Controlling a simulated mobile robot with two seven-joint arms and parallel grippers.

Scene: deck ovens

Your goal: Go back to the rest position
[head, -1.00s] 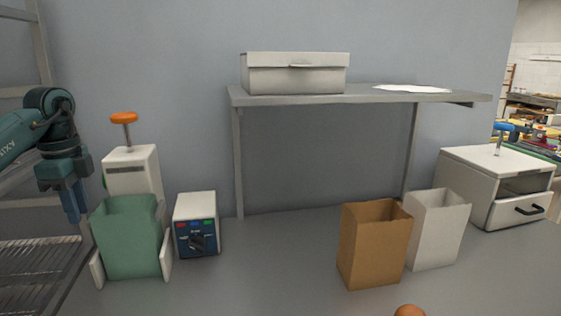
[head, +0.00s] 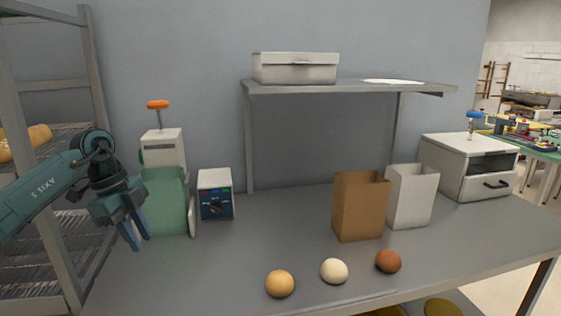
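My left gripper (head: 135,234) hangs at the left in the head view, its two blue fingers pointing down with a narrow gap between them. No object shows between the fingers. It is in front of the left edge of the green container (head: 167,205) and partly covers it. My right gripper is not in view.
A grey counter (head: 260,235) holds a small control box (head: 216,196), a brown bag (head: 360,208), a white bag (head: 411,198) and a white drawer unit (head: 470,168). Three round buns (head: 334,271) lie near the front. A rack (head: 85,150) stands left; a shelf (head: 350,88) holds a lidded box (head: 295,69).

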